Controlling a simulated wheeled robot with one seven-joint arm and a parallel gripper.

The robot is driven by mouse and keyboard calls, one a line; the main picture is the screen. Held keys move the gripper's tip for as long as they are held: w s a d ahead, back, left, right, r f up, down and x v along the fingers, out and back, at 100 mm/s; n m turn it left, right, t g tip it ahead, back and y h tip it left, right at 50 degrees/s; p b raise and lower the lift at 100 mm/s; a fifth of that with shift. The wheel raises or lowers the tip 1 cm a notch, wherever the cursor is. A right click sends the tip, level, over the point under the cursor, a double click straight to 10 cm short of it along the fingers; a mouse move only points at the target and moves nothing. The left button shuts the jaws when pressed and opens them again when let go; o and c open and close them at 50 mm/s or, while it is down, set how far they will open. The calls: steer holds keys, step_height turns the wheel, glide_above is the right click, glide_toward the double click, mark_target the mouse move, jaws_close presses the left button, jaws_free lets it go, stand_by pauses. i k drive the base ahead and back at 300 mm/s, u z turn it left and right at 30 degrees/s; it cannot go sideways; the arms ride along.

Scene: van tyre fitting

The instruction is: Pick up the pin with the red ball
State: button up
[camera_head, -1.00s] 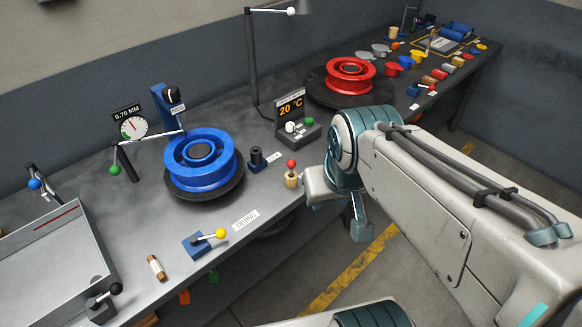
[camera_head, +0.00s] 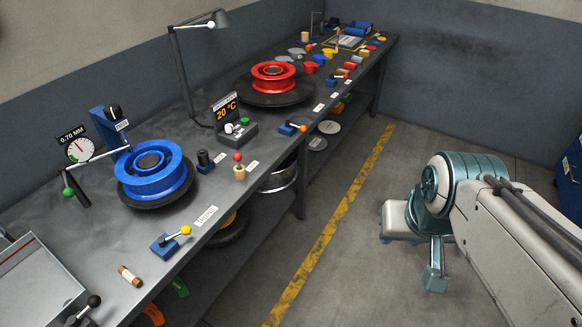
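The pin with the red ball (camera_head: 238,157) stands upright near the front edge of the workbench. Its red ball tops a short light-wood cylinder, just right of a small black knob on a blue base. My arm is at the right, over the floor and well away from the bench. The end of my arm, with my gripper (camera_head: 435,279), hangs low beside the pale wrist block. Its fingers are too unclear to tell whether they are open or shut. Nothing is seen held, and the pin stands apart from it.
A blue wheel (camera_head: 152,172) and a red wheel (camera_head: 273,76) sit on the workbench (camera_head: 215,190). A yellow-ball lever (camera_head: 171,240) and an orange-tipped lever (camera_head: 292,128) stand along the front edge. A lamp (camera_head: 185,75) and temperature display (camera_head: 227,112) are behind the pin. The floor is open.

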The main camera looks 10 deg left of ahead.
mark_target(238, 158)
steer(key=z, duration=0.35)
steer(key=k, duration=0.5)
steer(key=z, duration=0.45)
steer(key=i, duration=1.45)
steer(key=u, duration=0.9)
steer(key=i, duration=1.1)
steer(key=u, duration=1.65)
steer(key=i, duration=0.55)
steer(key=u, duration=0.5)
